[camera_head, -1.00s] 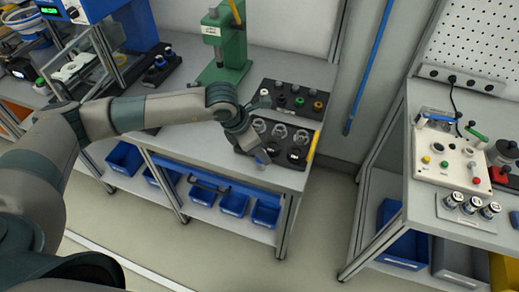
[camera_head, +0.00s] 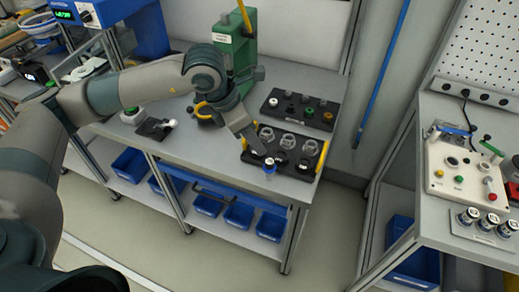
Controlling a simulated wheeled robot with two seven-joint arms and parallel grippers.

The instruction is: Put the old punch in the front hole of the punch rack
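My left gripper (camera_head: 258,148) points down and right over the front left part of a black rack (camera_head: 245,155). A small blue-and-white piece (camera_head: 269,166) shows right at its fingertips; I cannot tell whether the fingers hold it. The rack has clear rings in its back row and dark round pieces in its front row. A second black rack (camera_head: 288,119) behind it holds several small plugs with white, dark, green and orange tops. I cannot tell for sure which is the punch rack or which piece is the old punch. My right gripper is out of view.
A green press (camera_head: 236,50) stands behind my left arm. A black pad (camera_head: 154,128) lies on the bench (camera_head: 200,150) at left. A yellow bar (camera_head: 322,158) stands at the rack's right end. A gap of floor separates a second bench with a control box (camera_head: 462,175).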

